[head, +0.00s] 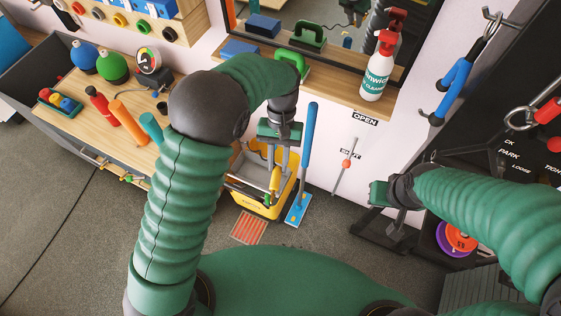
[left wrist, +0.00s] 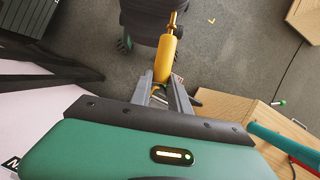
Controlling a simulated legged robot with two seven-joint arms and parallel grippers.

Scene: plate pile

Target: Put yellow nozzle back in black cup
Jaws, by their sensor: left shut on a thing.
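My left gripper (head: 276,157) is shut on the yellow nozzle (head: 275,181) and holds it pointing down, in front of the yellow mop bucket. In the left wrist view the yellow nozzle (left wrist: 164,57) sticks out from between the grey fingers (left wrist: 172,92), with a brass-coloured tip at its far end. A small black object (head: 162,107) stands near the right end of the workbench; I cannot tell whether it is the black cup. My right gripper (head: 380,194) is at the right, away from the nozzle, and its finger opening cannot be made out.
The wooden workbench (head: 85,108) carries blue and green bottles, a gauge and coloured tubes. The yellow bucket (head: 250,197) and a blue mop (head: 307,150) stand by the wall. A spray bottle (head: 376,75) stands on the ledge. Tools hang at the right. The grey floor is open at left.

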